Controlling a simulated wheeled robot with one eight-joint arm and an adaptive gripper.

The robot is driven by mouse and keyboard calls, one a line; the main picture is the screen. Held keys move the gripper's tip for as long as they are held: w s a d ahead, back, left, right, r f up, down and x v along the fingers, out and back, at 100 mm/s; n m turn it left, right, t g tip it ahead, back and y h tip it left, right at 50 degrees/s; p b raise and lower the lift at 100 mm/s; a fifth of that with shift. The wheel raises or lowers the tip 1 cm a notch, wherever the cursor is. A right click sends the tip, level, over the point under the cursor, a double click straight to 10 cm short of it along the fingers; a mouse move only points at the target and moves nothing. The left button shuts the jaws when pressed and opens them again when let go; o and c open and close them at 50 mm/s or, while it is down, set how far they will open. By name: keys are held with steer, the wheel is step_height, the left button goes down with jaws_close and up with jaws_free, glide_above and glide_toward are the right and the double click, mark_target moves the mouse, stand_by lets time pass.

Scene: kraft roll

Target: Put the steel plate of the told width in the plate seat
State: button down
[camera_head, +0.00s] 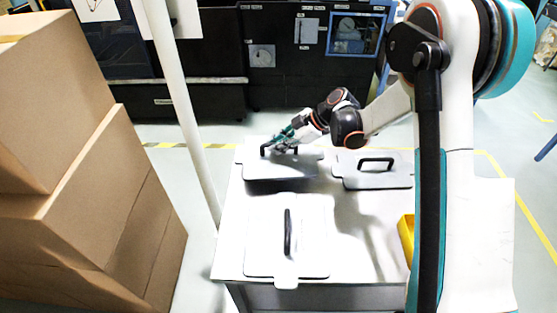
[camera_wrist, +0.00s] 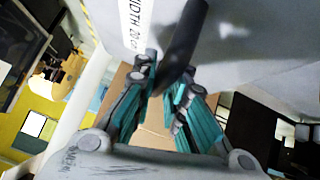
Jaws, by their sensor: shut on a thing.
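A grey steel plate (camera_head: 285,171) with a black bar handle lies or hovers at the far left of the table; I cannot tell whether it touches the tabletop. My gripper (camera_head: 288,146) is shut on its handle. In the wrist view the black handle (camera_wrist: 183,45) runs between the fingers of my gripper (camera_wrist: 172,88). A white label on this plate (camera_wrist: 240,45) reads "WIDTH 20", with its end cut off. A second handled plate (camera_head: 372,179) lies at the far right. A third plate (camera_head: 262,245), with tabs front and back, lies nearer. I cannot make out the plate seat.
The white table (camera_head: 372,240) has bare room between the near plate and the yellow bin (camera_head: 406,235) at its right edge. A white post (camera_head: 185,105) rises by the table's left side. Cardboard boxes (camera_head: 75,200) are stacked at left. Dark machines (camera_head: 280,75) stand behind.

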mark_target(282, 155)
steer(key=shift+f+b, duration=0.9)
steer(key=shift+f, duration=1.65)
steer(key=shift+f, duration=0.1)
steer(key=c, duration=1.6)
jaws_free()
steer(key=shift+c, duration=0.2)
steer(key=shift+d, duration=0.1)
